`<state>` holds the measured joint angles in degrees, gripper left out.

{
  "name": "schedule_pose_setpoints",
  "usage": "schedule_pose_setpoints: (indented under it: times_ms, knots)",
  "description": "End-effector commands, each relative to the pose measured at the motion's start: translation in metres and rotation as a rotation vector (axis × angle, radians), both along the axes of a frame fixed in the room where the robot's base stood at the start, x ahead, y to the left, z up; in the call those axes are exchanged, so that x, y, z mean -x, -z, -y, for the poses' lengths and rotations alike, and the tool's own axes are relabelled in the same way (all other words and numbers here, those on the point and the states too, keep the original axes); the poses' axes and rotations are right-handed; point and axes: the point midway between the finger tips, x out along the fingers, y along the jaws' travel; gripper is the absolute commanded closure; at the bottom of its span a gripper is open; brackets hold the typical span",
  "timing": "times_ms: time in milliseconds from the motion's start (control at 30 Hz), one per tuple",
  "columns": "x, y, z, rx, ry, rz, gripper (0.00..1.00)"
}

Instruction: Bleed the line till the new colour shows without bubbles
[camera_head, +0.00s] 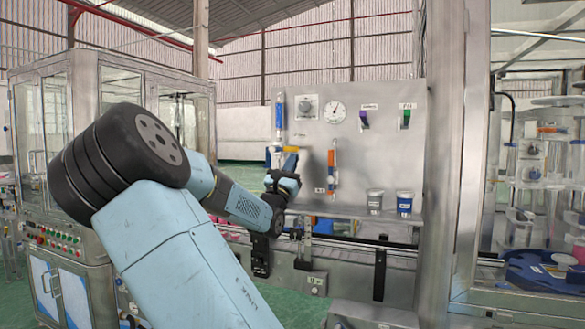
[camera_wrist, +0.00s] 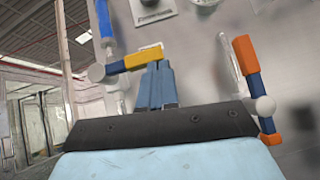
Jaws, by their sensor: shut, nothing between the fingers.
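A steel panel (camera_head: 385,150) carries a clear tube with blue in it (camera_head: 279,115) at its left. Below it is a yellow lever (camera_head: 290,160), seen closer in the wrist view (camera_wrist: 143,57), with a blue end and a round pivot at its left. My gripper (camera_wrist: 157,66) is shut and empty. Its fingertips are at the lever's lower edge; I cannot tell whether they touch. To the right, an orange-and-blue fitting (camera_wrist: 247,65), also in the head view (camera_head: 332,160), stands beside a clear tube (camera_wrist: 230,60). I cannot make out bubbles.
The panel holds a knob (camera_head: 307,107), a round gauge (camera_head: 335,112), a purple switch (camera_head: 364,117) and a green switch (camera_head: 406,117). A greyish cup (camera_head: 375,200) and a blue cup (camera_head: 404,204) stand on its ledge. A steel post (camera_head: 445,160) bounds the right.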

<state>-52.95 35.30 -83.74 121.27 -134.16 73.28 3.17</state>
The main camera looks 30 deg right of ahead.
Motion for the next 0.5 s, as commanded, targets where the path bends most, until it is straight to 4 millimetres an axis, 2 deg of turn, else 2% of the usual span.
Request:
schedule_pose_setpoints:
  times_ms: [133,500]
  knots:
    - [0.0027,-0.0089,0.0028,0.002,0.001,0.005,1.00]
    - [0.0040,-0.0106,0.0047,0.007,0.005,0.012,1.00]
